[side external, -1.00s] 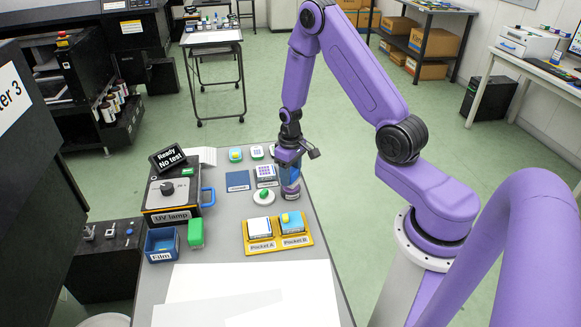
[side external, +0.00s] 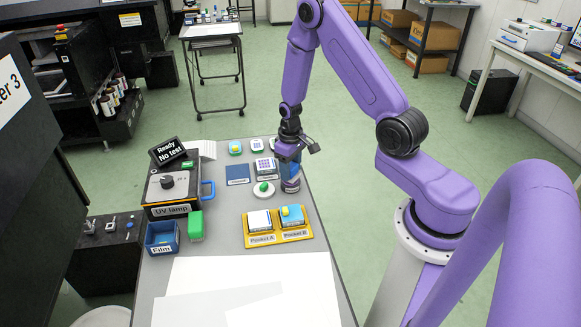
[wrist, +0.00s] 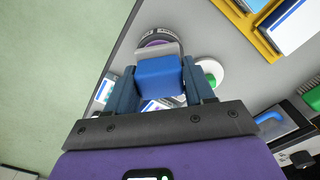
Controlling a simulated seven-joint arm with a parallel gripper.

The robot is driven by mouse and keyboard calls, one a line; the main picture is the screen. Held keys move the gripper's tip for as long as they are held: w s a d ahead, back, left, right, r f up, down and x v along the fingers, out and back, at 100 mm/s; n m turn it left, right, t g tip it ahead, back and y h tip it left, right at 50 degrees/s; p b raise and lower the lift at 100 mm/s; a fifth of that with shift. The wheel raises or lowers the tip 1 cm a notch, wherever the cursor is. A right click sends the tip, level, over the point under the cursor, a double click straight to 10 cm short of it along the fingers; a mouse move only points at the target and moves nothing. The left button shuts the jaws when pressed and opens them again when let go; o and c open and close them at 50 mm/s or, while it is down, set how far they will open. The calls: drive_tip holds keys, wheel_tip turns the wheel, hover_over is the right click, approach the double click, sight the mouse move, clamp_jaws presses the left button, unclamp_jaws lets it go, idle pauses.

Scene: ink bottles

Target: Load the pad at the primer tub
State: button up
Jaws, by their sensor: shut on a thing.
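My gripper (side external: 289,163) is shut on a blue block (wrist: 160,78), seemingly the pad's handle, which shows between the two fingers in the wrist view. A pale grey plate lies just beyond the block. The primer tub (side external: 290,185) is a round, dark container with a purple label, at the table's right edge. It also shows in the wrist view (wrist: 155,38), partly covered by the block and plate. The block is at or just above the tub; I cannot tell whether they touch. The pad's underside is hidden.
A white dish (side external: 263,191) with a green knob stands close left of the tub. A yellow tray (side external: 279,238) with Pockets A and B is nearer the camera. The UV lamp (side external: 172,193) and Film box (side external: 162,238) stand left. White sheets (side external: 250,285) cover the front.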

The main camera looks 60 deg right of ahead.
sight(291, 165)
drive_tip(key=shift+f, duration=0.55)
idle(1.3)
drive_tip(key=shift+r, duration=0.15)
drive_tip(key=shift+r, duration=3.4)
